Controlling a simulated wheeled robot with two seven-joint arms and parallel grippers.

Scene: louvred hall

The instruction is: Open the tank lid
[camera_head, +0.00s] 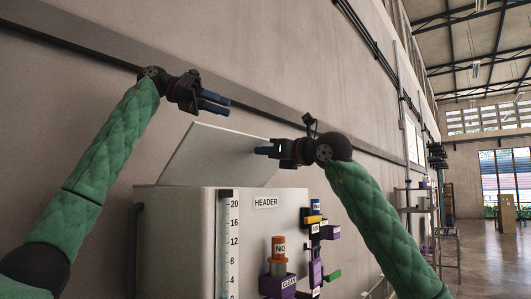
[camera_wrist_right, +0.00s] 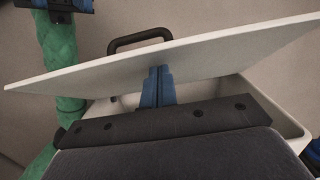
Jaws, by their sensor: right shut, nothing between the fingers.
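The pale tank (camera_head: 180,225) stands against the wall, with a scale strip and a HEADER label on its front. Its lid (camera_head: 220,155) is raised and tilted above the tank top. In the right wrist view the lid (camera_wrist_right: 200,58) slants across, with part of the tank rim (camera_wrist_right: 285,122) below it. My right gripper (camera_head: 262,150) is shut and empty at the lid's right side; its blue fingertips (camera_wrist_right: 157,80) reach the lid's underside, and contact is hard to confirm. My left gripper (camera_head: 222,102) is open and empty, above the lid and clear of it.
A black handle (camera_wrist_right: 140,38) shows beyond the lid's edge in the right wrist view. Purple fittings (camera_head: 278,285) and an orange-capped part (camera_head: 279,246) marked NO sit at the tank's front. More labelled fittings (camera_head: 315,225) project at its right. Open floor lies far right.

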